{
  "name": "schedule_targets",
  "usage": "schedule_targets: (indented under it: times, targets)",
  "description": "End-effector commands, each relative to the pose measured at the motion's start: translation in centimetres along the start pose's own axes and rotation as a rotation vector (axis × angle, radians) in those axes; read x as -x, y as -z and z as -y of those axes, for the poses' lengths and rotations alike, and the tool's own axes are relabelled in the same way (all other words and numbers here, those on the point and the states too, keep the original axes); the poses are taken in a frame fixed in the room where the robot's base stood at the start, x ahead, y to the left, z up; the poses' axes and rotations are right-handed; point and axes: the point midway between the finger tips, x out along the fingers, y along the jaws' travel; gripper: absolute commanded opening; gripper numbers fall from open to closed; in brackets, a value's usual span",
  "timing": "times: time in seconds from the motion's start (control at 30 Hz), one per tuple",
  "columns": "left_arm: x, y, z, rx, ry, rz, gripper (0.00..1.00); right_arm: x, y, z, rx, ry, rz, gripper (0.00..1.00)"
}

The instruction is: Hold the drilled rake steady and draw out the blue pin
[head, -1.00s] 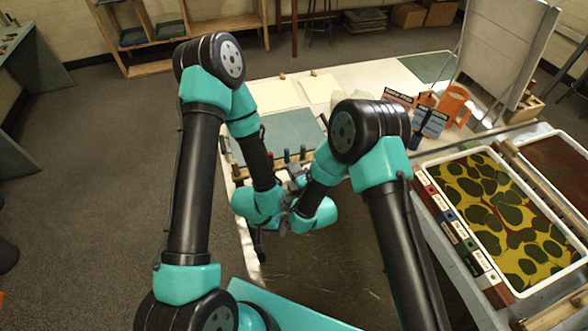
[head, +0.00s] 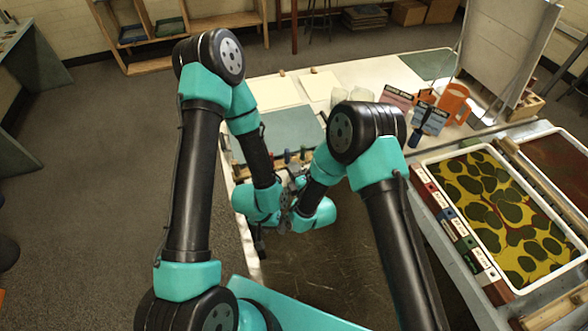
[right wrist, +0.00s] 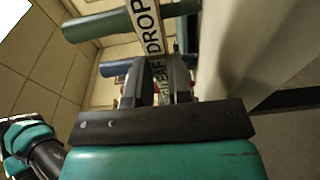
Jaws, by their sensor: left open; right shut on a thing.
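The drilled rake (right wrist: 147,24) shows in the right wrist view as a bar with a white lettered face, part of the word "DROP" readable. A dark blue pin (right wrist: 115,68) sticks out to its left, just beyond my fingers. A teal-green pin (right wrist: 97,26) crosses farther along the bar. My right gripper (right wrist: 160,76) is shut on the rake, a finger on each side. In the head view my right gripper (head: 296,182) and my left gripper (head: 284,222) are close together and small. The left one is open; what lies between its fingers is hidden.
Small coloured pegs (head: 287,156) stand beyond the grippers. A grey-green sheet (head: 285,132) lies on the white table.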

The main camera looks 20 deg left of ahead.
Motion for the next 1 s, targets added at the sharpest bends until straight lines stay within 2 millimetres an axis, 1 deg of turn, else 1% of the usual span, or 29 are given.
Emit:
schedule_targets:
  times: [0.27,0.3,0.57,0.87,1.0]
  targets:
    - [0.0,0.0,0.0,0.000,0.000,0.000,0.50,0.0,0.0,0.0,0.000,-0.001,0.000,0.00]
    - [0.0,0.0,0.0,0.000,0.000,0.000,0.50,0.0,0.0,0.0,0.000,-0.001,0.000,0.23]
    - [0.0,0.0,0.0,0.000,0.000,0.000,0.50,0.0,0.0,0.0,0.000,0.000,0.000,0.48]
    - [0.0,0.0,0.0,0.000,0.000,0.000,0.50,0.1,0.0,0.1,0.000,0.001,0.000,0.49]
    - [0.0,0.0,0.0,0.000,0.000,0.000,0.50,1.0,0.0,0.1,0.000,0.001,0.000,0.49]
